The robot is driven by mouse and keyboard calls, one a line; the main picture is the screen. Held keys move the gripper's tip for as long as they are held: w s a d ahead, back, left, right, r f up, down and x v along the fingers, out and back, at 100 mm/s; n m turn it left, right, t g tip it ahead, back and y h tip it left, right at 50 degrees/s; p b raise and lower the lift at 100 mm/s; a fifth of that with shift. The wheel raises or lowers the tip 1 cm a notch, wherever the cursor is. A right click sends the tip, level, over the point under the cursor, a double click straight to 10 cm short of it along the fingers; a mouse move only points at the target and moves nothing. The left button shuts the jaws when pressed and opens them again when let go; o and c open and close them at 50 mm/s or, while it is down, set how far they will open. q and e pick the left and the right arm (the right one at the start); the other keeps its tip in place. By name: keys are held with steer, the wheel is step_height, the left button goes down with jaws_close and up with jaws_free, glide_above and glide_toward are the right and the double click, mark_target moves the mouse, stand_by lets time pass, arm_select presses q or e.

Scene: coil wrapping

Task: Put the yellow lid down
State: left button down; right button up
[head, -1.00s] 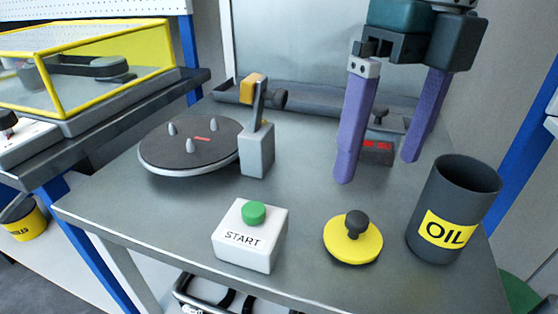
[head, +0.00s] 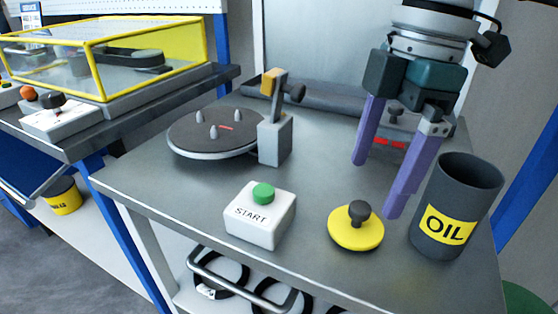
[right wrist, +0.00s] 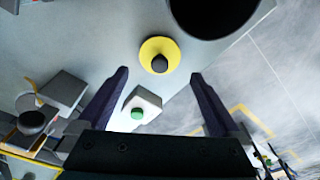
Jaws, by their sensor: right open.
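The yellow lid (head: 345,236), a round disc with a dark grey knob, lies flat on the grey table near its front edge in the head view. It also shows in the right wrist view (right wrist: 148,48), beyond and between the fingertips. My right gripper (head: 378,190) is open and empty, with its purple fingers above the table behind the lid and apart from it. The dark oil container (head: 428,236), labelled OIL, stands upright and uncovered to the right of the lid. My left gripper is not in view.
A white START box (head: 252,232) with a green button stands left of the lid. A round turntable (head: 190,152) with several pegs and a grey lever post (head: 275,143) are farther back left. A red display (head: 388,142) is behind my right gripper. The table between is clear.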

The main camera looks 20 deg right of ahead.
mark_target(361, 206)
steer(key=f, duration=0.4)
steer(key=a+f, duration=0.1)
steer(key=f, duration=0.1)
steer(key=shift+w+f, duration=0.1)
steer(key=shift+f, duration=0.15)
steer(key=c, duration=1.2)
